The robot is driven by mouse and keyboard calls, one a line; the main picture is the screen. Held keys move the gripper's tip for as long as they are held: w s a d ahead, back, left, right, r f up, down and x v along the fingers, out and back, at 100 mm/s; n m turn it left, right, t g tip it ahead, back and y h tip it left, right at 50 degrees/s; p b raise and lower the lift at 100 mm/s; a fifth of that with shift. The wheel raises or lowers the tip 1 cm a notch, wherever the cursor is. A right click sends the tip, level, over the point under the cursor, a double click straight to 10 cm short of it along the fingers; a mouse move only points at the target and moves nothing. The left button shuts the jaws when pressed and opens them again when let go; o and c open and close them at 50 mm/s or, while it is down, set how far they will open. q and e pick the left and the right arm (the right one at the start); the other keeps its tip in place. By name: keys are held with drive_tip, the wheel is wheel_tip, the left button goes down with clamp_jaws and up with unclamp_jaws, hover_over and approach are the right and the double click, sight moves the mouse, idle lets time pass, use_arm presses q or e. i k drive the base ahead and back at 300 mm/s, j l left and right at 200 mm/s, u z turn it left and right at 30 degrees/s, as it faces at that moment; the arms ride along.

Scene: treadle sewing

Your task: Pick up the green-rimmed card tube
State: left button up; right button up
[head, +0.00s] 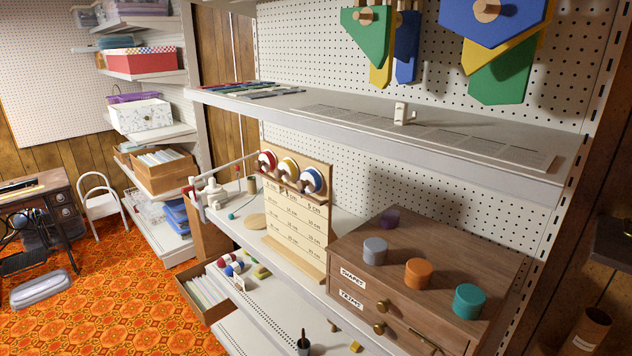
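I cannot make out a card tube with a green rim. A brown, open-topped tube (587,331) stands tilted at the bottom right corner, cut off by the picture edge. It has a pale label, and its rim looks brown, not green. Neither of my grippers is in view.
A wooden drawer cabinet (345,250) stands on the shelf, with purple, grey, orange and teal round pots on top. A ribbon board (297,215) stands left of it. The upper shelf (440,160) overhangs them. Patterned carpet (120,310) is open at the lower left.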

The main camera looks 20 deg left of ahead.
sight(252, 185)
drive_tip(key=i+j+z, duration=0.1)
drive_tip(key=j+z, duration=1)
drive_tip(key=j, duration=0.35)
drive_tip(key=k+j+z, duration=0.1)
drive_tip(key=j+z, duration=0.15)
drive_tip(key=j, duration=0.6)
drive_tip(key=k+j+z, duration=0.1)
drive_tip(key=j, duration=0.3)
drive_tip(key=k+j, duration=0.1)
drive_tip(key=j, duration=0.25)
